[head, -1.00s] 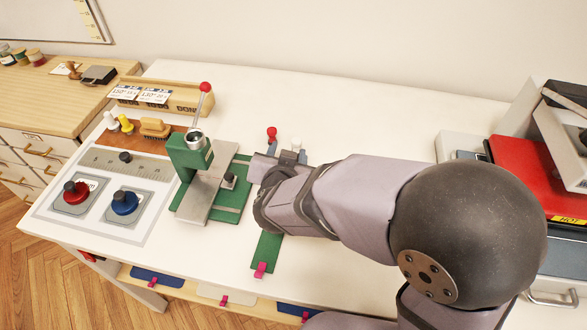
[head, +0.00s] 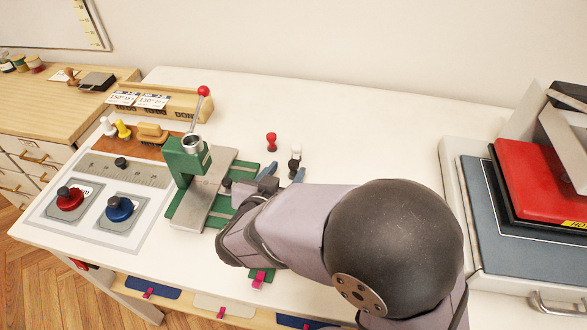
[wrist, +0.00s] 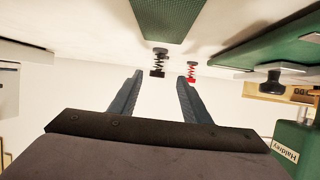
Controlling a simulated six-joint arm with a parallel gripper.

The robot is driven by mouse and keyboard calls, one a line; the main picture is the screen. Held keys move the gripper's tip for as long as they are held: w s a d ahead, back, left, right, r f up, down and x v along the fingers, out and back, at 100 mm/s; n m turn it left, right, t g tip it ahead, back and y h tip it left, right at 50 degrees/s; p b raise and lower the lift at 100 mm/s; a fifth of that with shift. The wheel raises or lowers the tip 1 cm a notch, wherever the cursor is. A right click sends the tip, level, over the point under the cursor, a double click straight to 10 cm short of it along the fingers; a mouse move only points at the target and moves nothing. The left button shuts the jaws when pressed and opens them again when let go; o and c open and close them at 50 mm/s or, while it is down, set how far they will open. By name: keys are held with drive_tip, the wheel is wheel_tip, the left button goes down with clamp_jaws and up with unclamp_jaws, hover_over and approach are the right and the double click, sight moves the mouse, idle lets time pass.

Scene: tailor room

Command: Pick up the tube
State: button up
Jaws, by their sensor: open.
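I cannot tell for sure which thing is the tube. Two small upright pieces stand on the white table: one with a red top (head: 271,141) and one with a white top and dark body (head: 296,155). My gripper (head: 282,172) is open and empty, in front of them, with its blue-grey fingers apart. In the wrist view, which looks inverted, a dark coiled piece (wrist: 159,62) shows beyond the gap of my gripper (wrist: 160,75). A red coiled piece (wrist: 191,70) shows just beyond the right fingertip. Neither is touched, as far as I see.
A green press (head: 188,160) with a red-knobbed lever stands left of my gripper. Red (head: 70,198) and blue (head: 120,208) knobbed pieces lie farther left. A red-topped heated machine (head: 540,185) stands at the right. The table's back middle is clear.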

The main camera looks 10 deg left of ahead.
sight(292, 167)
drive_tip(key=shift+d+x, duration=0.1)
drive_tip(key=shift+x, duration=1.15)
drive_tip(key=shift+d+x, duration=0.15)
drive_tip(key=shift+x, duration=1.15)
drive_tip(key=shift+r, duration=0.1)
clamp_jaws()
